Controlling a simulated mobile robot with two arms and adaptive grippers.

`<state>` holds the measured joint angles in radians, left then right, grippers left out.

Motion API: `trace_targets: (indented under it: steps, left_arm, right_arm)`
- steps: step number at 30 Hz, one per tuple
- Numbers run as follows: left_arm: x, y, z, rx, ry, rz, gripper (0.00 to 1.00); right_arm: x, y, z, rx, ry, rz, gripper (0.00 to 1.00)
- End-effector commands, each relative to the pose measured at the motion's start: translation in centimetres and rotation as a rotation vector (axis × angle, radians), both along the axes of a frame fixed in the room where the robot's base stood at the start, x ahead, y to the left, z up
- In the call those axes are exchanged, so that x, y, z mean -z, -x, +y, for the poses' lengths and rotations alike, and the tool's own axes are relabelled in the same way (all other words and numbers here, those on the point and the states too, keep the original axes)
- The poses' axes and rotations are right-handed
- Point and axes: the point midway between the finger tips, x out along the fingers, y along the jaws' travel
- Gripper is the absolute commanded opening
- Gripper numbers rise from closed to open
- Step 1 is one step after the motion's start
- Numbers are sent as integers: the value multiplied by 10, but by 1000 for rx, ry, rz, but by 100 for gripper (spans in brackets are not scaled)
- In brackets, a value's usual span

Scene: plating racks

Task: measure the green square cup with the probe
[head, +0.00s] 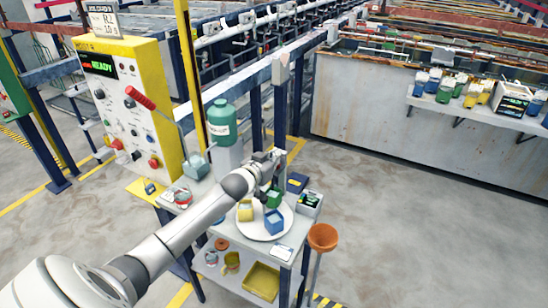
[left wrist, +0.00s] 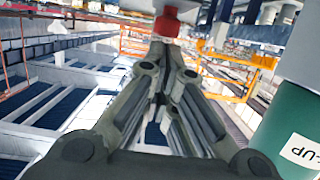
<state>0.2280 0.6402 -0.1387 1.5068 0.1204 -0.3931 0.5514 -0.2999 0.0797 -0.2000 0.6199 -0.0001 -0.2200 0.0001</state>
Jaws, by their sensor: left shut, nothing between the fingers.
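The green square cup (head: 274,199) stands on a round white plate (head: 250,230) on the cart, between a yellow cup (head: 245,212) and a blue cup (head: 274,222). My left gripper (head: 272,160) is over the back of the cart, above and behind the green cup, and apart from it. In the left wrist view its fingers (left wrist: 165,50) are shut and empty, with a red and white part (left wrist: 166,24) showing just beyond the tips. A small meter with a lit display (head: 309,202) stands at the cart's right edge. I cannot make out the probe. My right gripper is out of view.
A yellow control panel (head: 122,100) is at left. The right floor is clear.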

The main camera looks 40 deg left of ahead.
Motion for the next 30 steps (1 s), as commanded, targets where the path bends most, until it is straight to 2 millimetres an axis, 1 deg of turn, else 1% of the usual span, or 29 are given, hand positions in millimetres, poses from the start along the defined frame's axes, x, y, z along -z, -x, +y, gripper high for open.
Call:
trace_targets:
  steps: [5,8,11,15,18,21,30]
  left_arm:
    - [1,0,0,0,0,1,0]
    - [8,0,0,-1,1,2,0]
    - [22,0,0,-1,2,3,0]
    - [48,0,0,-2,3,3,0]
    - [61,0,0,-1,2,3,0]
    - [64,0,0,-1,1,2,0]
    - [65,1,0,-1,2,7,0]
  right_arm:
    - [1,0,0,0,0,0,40]
    - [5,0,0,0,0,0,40]
    - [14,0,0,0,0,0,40]
    - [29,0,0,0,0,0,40]
    - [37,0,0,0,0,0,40]
    - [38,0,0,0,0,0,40]
    - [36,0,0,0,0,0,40]
